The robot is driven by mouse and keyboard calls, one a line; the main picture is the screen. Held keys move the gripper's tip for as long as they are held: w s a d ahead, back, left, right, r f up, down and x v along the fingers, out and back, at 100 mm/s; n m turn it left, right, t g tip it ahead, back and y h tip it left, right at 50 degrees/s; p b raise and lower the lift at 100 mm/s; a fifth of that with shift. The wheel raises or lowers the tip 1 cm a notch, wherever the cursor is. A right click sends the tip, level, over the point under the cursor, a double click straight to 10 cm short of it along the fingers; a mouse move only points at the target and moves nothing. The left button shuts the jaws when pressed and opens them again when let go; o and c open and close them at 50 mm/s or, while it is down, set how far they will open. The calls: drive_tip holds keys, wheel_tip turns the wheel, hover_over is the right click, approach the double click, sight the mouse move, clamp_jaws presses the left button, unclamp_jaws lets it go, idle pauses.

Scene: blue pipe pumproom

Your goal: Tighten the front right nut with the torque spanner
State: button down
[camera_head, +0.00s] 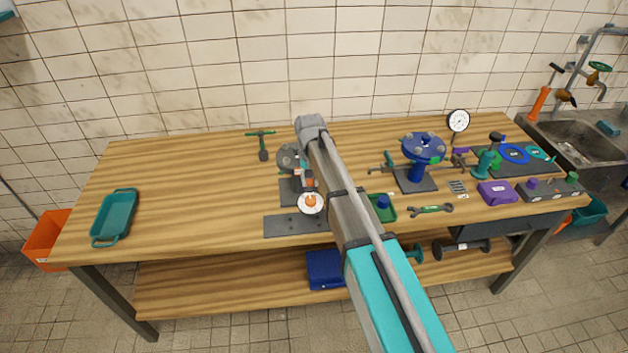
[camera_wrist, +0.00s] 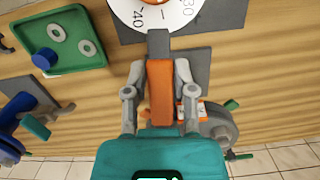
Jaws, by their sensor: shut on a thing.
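My gripper (camera_wrist: 159,72) is shut on an orange handle (camera_wrist: 160,100), taken to be the torque spanner's, with a grey shank running up to a white numbered disc (camera_wrist: 168,14). In the head view the white disc (camera_head: 303,208) with an orange centre shows above a dark plate; my arm hides most of the gripper and handle. The blue flange (camera_head: 423,143) stands on a dark base to the right, with several nuts or bolts on top. It is only partly in the wrist view (camera_wrist: 14,130). The front right nut is too small to single out. The gripper is apart from the flange.
A green tray (camera_head: 386,215) with a blue part lies between disc and flange. A small green spanner (camera_head: 430,210) lies in front of the flange. A round grey device (camera_head: 287,157) stands behind my gripper. A gauge (camera_head: 458,121) stands behind right. The left table is mostly clear.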

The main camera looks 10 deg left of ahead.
drive_tip(key=shift+r, duration=0.1)
idle(0.4)
drive_tip(key=shift+r+p, duration=0.55)
drive_tip(key=shift+p, duration=0.15)
drive_tip(key=shift+a, duration=0.1)
drive_tip(key=shift+w+a, duration=0.1)
drive_tip(key=shift+a, duration=0.05)
drive_tip(key=shift+a+m, duration=0.25)
drive_tip(key=shift+m, duration=0.25)
drive_tip(key=shift+s, duration=0.2)
drive_tip(key=shift+f, duration=0.2)
idle(0.5)
drive_tip(key=shift+f+b, duration=0.25)
drive_tip(key=shift+b, duration=0.2)
drive_tip(key=shift+f+b, duration=0.45)
